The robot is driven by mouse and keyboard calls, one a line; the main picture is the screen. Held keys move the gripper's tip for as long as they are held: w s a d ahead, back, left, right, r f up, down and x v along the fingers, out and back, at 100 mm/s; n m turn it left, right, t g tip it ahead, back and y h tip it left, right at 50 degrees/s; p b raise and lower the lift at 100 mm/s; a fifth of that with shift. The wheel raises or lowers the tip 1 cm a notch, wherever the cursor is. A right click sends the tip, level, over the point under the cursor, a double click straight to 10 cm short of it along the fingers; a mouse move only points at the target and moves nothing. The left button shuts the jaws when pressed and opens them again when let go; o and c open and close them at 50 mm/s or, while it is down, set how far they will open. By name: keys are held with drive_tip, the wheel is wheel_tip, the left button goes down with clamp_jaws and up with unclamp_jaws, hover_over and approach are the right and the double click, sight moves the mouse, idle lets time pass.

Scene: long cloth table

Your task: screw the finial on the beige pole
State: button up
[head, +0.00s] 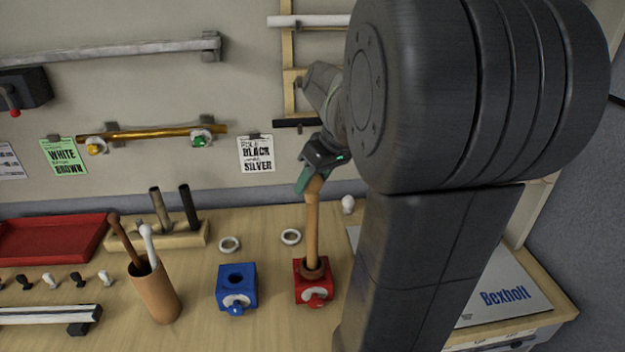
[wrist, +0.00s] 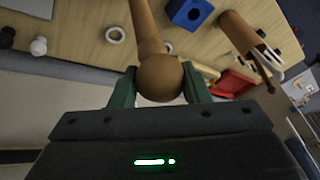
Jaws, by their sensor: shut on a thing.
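The beige pole (head: 312,230) stands upright in a red block (head: 314,283) on the table. A round brown finial (wrist: 160,78) sits at the pole's top end, in line with the pole (wrist: 145,27) in the wrist view. My gripper (wrist: 160,88) is shut on the finial, with one green finger on each side of it. In the head view my gripper (head: 309,182) is at the top of the pole, and its fingers mostly cover the finial. The joint between finial and pole shows no clear gap, but I cannot tell how tight it is.
A blue block (head: 237,283) with an empty hole stands left of the red block. White rings (head: 290,237) lie behind. A brown cup (head: 153,290) holds rods, and a red tray (head: 50,240) is at far left. A wall rack with poles (head: 150,132) hangs behind.

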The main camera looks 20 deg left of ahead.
drive_tip(key=m+t, duration=0.1)
drive_tip(key=m, duration=0.2)
drive_tip(key=shift+s, duration=0.1)
drive_tip(key=m+t+h, duration=0.1)
drive_tip(key=m+t, duration=0.1)
drive_tip(key=m, duration=0.3)
drive_tip(key=m+t+h, duration=0.1)
drive_tip(key=m, duration=0.1)
drive_tip(key=shift+m, duration=0.4)
drive_tip(key=m+b, duration=0.1)
drive_tip(key=m+h+b, duration=0.1)
drive_tip(key=m, duration=0.1)
drive_tip(key=shift+a+f+m+t+h, duration=0.1)
drive_tip(key=shift+m+t+h, duration=0.2)
drive_tip(key=shift+t, duration=0.1)
drive_tip(key=m+h+b, duration=0.1)
drive_tip(key=m, duration=0.2)
drive_tip(key=shift+b, duration=0.3)
drive_tip(key=m+h+b, duration=0.1)
drive_tip(key=m+h, duration=0.1)
drive_tip(key=m, duration=0.2)
drive_tip(key=shift+m, duration=0.3)
drive_tip(key=m+g+h, duration=0.1)
drive_tip(key=m, duration=0.2)
drive_tip(key=m+h, duration=0.1)
drive_tip(key=m, duration=0.2)
drive_tip(key=shift+r+m+g, duration=0.2)
drive_tip(key=shift+m+g, duration=0.2)
